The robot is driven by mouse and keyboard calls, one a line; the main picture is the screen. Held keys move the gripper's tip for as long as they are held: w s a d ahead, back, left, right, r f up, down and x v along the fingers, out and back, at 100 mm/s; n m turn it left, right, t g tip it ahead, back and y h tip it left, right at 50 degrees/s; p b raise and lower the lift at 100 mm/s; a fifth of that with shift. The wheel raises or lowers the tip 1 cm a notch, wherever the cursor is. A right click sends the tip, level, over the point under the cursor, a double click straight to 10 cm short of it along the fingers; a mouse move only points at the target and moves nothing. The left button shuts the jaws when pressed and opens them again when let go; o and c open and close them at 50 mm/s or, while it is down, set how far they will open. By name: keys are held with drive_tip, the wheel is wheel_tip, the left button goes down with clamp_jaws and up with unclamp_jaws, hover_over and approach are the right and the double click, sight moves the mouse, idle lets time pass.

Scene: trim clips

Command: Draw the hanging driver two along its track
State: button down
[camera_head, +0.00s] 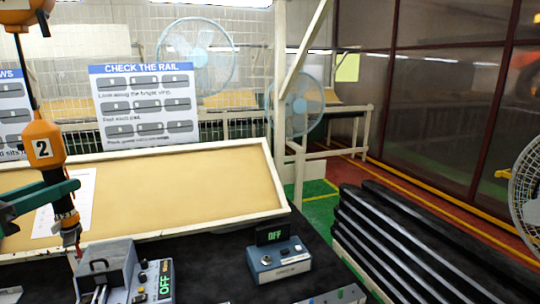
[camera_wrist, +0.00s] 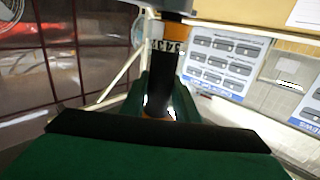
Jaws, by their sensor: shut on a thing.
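The hanging driver two (camera_head: 42,145) is orange and black with a white label marked 2, at the left of the head view. It hangs from a dark cable below an orange and black unit (camera_head: 18,12) at the top left corner. It leans slightly, its tip lower right over the bench. My gripper (camera_head: 66,192), with green fingers, is shut around the driver's black lower body. In the wrist view the driver (camera_wrist: 160,92) stands between the green fingers, with its orange part and label beyond them. The track itself is not clearly seen.
A tan sloped board (camera_head: 190,190) with a white sheet lies behind. Dark stacked strips (camera_head: 420,245) stand at right, and a fan (camera_head: 527,190) at the right edge.

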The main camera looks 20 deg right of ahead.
drive_tip(key=a+f, duration=0.3)
drive_tip(key=a, duration=1.3)
drive_tip(key=shift+s, duration=0.45)
drive_tip(key=shift+d, duration=0.1)
drive_tip(key=shift+w+d, duration=0.2)
drive_tip(key=shift+w, duration=0.05)
idle(0.9)
drive_tip(key=shift+s+a, duration=0.1)
drive_tip(key=shift+s+a, duration=0.15)
